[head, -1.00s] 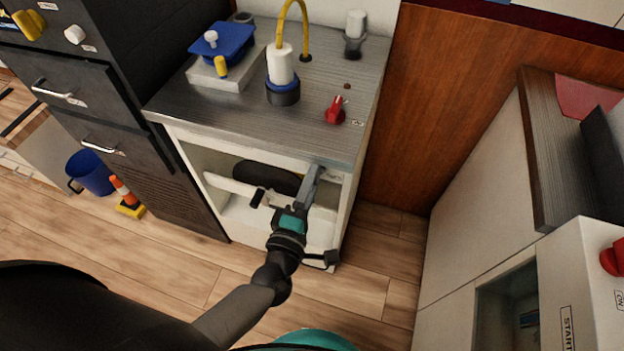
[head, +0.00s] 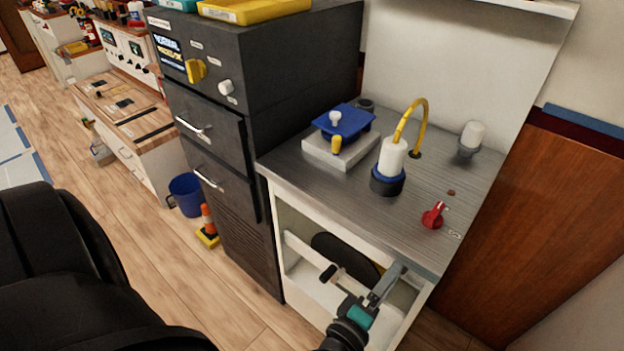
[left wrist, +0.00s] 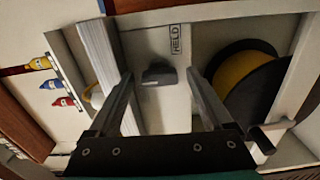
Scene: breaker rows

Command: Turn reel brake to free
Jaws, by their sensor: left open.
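The reel (head: 345,250), black with yellow, sits in the open bay of the white cabinet and shows larger in the left wrist view (left wrist: 248,80). A small dark grey knob (left wrist: 158,75), which looks like the brake, is on the pale panel beside the reel, below a label (left wrist: 175,40) that seems to read HELD. My left gripper (head: 388,280) is open at the bay's upper right. In the left wrist view its fingers (left wrist: 160,80) lie on either side of the knob, apart from it as far as I can tell. The head view hides the knob.
A crank handle (left wrist: 270,135) sticks out beside the right finger. The grey countertop (head: 330,188) overhangs the bay and carries a red knob (head: 433,215) and a white bottle with a yellow hose (head: 392,158). A dark drawer cabinet (head: 235,150) stands to the left.

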